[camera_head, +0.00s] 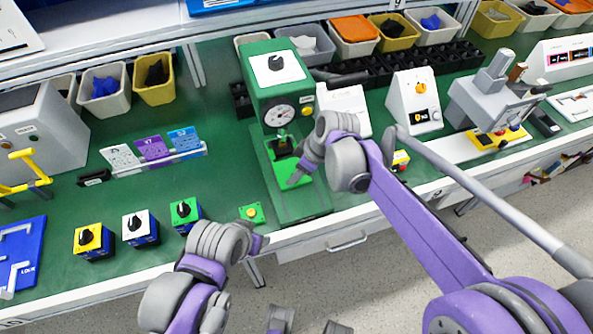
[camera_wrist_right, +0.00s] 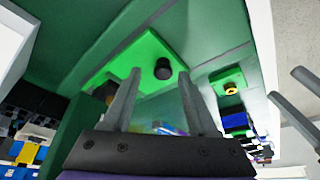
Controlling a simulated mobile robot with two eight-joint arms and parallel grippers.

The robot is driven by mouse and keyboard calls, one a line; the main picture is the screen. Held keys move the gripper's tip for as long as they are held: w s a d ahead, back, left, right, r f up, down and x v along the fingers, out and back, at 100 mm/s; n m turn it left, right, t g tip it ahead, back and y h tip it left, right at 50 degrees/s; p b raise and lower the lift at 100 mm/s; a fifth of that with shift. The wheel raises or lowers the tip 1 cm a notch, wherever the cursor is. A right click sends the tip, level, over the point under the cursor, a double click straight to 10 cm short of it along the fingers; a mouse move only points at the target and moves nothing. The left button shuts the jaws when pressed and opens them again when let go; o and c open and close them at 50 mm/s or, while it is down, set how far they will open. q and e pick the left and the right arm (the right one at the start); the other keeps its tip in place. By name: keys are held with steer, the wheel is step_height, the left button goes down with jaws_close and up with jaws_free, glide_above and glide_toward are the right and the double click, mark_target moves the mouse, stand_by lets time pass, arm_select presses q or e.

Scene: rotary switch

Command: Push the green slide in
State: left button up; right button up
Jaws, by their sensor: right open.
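The green slide (camera_head: 283,171) is a bright green plate on the base of the green press-like machine (camera_head: 275,80), below its dial. In the right wrist view the slide (camera_wrist_right: 133,58) carries a black round knob (camera_wrist_right: 163,68). My right gripper (camera_head: 294,180) is over the slide in the head view and hides part of it. In the right wrist view my right gripper (camera_wrist_right: 158,95) is open, its two fingers apart with the knob in view beyond and between them. Whether they touch it I cannot tell. My left gripper (camera_head: 258,243) is low at the front bench edge, its fingers unclear.
A small green box with a yellow button (camera_head: 251,213) sits left of the machine's base. Yellow, white and green knob boxes (camera_head: 184,214) stand further left. A white device with an orange knob (camera_head: 414,103) stands to the right. Bins line the back.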

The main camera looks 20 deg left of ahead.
arm_select(q)
steer(key=shift+r+p, duration=0.45)
steer(key=shift+r, duration=0.05)
arm_select(e)
steer(key=v, duration=1)
arm_select(q)
steer(key=shift+r, duration=0.1)
steer(key=shift+w+r+p, duration=0.25)
steer(key=shift+r+p, duration=0.7)
steer(key=shift+p, duration=0.05)
steer(key=r+p, duration=0.2)
steer(key=w+r+p, duration=0.1)
steer(key=r+p, duration=0.1)
steer(key=r, duration=0.1)
steer(key=shift+w, duration=0.1)
arm_select(e)
steer(key=s+d+m+t+h, duration=0.1)
steer(key=s+d+m, duration=0.4)
steer(key=d, duration=0.3)
steer(key=s+d+f+m+t+h, duration=0.1)
steer(key=s+d+m+t+h, duration=0.1)
steer(key=s+d+m, duration=0.3)
steer(key=s+d+f+m+t+h, duration=0.1)
steer(key=s+d+m, duration=0.4)
steer(key=d, duration=0.8)
steer(key=shift+s+d+m+t+h, duration=0.3)
steer(key=shift+s+m, duration=0.1)
steer(key=shift+s, duration=0.7)
